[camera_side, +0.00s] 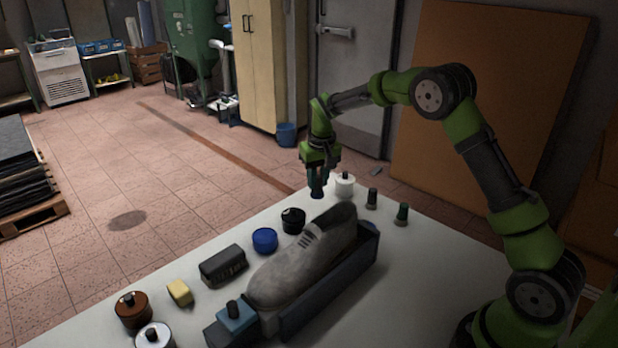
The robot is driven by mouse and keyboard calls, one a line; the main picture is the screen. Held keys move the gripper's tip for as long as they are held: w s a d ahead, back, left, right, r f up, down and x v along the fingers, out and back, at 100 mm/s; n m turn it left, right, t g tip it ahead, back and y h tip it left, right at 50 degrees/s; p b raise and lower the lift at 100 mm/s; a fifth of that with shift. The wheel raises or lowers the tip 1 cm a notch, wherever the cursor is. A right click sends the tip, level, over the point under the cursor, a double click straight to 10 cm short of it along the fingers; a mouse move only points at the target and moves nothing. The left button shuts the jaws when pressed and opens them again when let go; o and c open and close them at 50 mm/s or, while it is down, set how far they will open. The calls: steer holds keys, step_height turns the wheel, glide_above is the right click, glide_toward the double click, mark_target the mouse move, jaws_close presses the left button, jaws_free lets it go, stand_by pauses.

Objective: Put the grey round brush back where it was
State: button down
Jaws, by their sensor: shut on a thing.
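My gripper (318,184) points down over the far end of the white table, left of the white jar (344,185). It is shut on a small dark-blue thing (317,194), mostly hidden by the fingers. It looks like a small round brush, but I cannot tell for sure, nor whether it touches the table. A small round brush with a dark grey handle (372,198) stands upright to the right of the white jar. A similar one with a green handle (403,214) stands further right.
A grey shoe on a last (305,262) lies in a dark blue-grey holder (330,290) mid-table. Along its left are a black tin (293,221), blue tin (265,240), dark brush (223,266), yellow block (180,292) and brown jar (133,310). The table's right side (430,265) is clear.

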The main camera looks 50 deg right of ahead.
mark_target(318, 188)
steer(key=shift+f, duration=2.7)
steer(key=shift+f, duration=0.15)
steer(key=c, duration=0.9)
jaws_free()
